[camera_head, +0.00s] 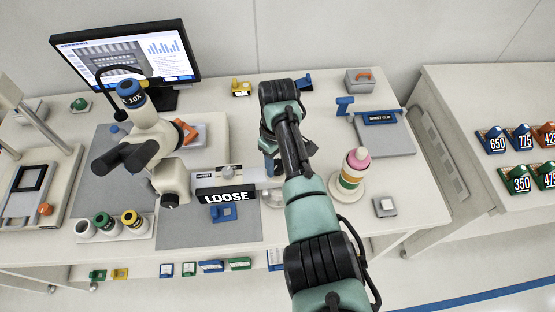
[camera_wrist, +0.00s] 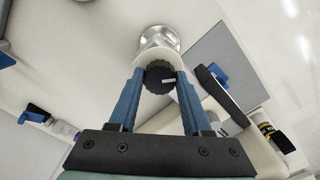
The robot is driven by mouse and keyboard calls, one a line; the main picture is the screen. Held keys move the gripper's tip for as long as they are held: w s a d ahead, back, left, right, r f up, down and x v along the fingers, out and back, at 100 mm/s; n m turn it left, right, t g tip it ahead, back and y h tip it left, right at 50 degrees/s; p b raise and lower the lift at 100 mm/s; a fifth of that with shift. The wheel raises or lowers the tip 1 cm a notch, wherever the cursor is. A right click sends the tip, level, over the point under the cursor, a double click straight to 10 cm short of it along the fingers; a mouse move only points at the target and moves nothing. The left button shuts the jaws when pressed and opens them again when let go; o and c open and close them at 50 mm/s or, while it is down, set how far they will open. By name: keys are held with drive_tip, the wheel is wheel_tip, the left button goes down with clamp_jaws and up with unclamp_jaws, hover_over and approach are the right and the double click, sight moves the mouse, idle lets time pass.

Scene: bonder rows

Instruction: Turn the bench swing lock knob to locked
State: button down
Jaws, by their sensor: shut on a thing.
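The bench swing lock knob (camera_wrist: 158,77) is black and ribbed, with a white pointer mark toward the right in the wrist view. It sits on a pale arm in front of a round silver post (camera_wrist: 161,38). My gripper (camera_wrist: 160,80) has its two blue fingers on either side of the knob, shut on it. In the head view my gripper (camera_head: 271,163) is low over the bench, and my arm hides the knob. A black sign (camera_head: 226,195) to its left reads "LOOSE".
A microscope (camera_head: 150,150) stands left of my gripper. A stack of coloured rings (camera_head: 353,170) stands close to the right of my arm. A monitor (camera_head: 125,60) is at the back. A grey tray (camera_head: 385,140) lies at the right.

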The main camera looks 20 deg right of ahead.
drive_tip(key=m, duration=0.5)
drive_tip(key=shift+m, duration=0.3)
drive_tip(key=m, duration=0.4)
drive_tip(key=shift+w+m+p, duration=0.1)
drive_tip(key=shift+m+p, duration=0.2)
drive_tip(key=shift+p, duration=0.05)
drive_tip(key=shift+r, duration=0.1)
drive_tip(key=shift+c, duration=1.7)
unclamp_jaws()
wheel_tip(320, 180, up, 13)
drive_tip(key=b, duration=0.1)
